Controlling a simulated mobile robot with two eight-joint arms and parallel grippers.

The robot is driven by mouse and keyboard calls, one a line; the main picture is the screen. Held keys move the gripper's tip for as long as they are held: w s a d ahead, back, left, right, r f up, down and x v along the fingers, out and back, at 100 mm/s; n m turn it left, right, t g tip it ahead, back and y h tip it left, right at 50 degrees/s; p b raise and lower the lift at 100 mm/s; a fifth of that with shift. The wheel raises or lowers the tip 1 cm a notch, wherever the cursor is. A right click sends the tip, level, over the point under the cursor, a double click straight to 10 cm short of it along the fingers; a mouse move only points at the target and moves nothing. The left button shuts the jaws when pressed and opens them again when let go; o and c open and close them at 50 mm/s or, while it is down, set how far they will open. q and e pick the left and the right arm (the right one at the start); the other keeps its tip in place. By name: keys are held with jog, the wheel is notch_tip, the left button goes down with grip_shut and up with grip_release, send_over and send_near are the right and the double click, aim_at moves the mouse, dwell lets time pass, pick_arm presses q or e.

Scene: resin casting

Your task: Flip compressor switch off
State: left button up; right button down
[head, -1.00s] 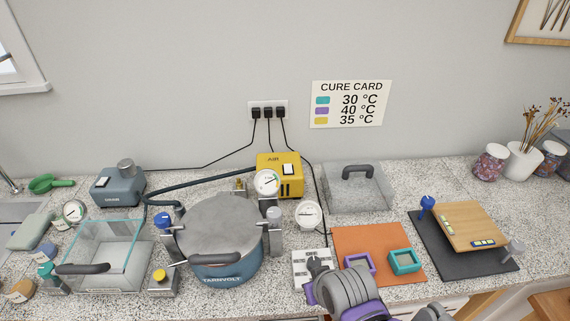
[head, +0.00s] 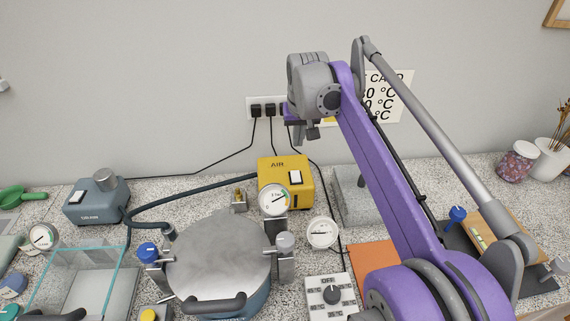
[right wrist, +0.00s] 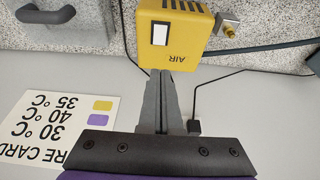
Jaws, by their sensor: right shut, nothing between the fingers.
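The compressor (head: 273,196) is a yellow box marked AIR at the back of the counter. Its white rocker switch (head: 295,178) is on top; which way it is set I cannot tell. In the right wrist view the compressor (right wrist: 187,38) is at the top, upside down, with the switch (right wrist: 159,34) just beyond my fingertips. My right gripper (head: 312,136) is shut and empty, raised in front of the wall, above and apart from the compressor in the head view. It also shows in the right wrist view (right wrist: 166,76). My left gripper is out of view.
A pressure pot (head: 218,258) stands in front of the compressor, with a gauge (head: 274,200) beside the box. A hose (head: 180,198) runs left. The wall outlet (head: 266,106) has cords. A grey pump (head: 96,201) sits at left. My right arm covers part of the cure card (head: 397,98).

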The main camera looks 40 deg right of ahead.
jog(key=shift+s+r, duration=0.1)
jog(key=shift+s, duration=0.15)
send_near(294, 173)
jog(key=x, duration=0.6)
jog(key=shift+w+d+f, duration=0.15)
jog(key=shift+d+f, duration=0.05)
jog(key=shift+f, duration=0.1)
jog(key=shift+w+f+b, duration=0.15)
jog(key=shift+f+b, duration=0.2)
jog(key=shift+r, duration=0.1)
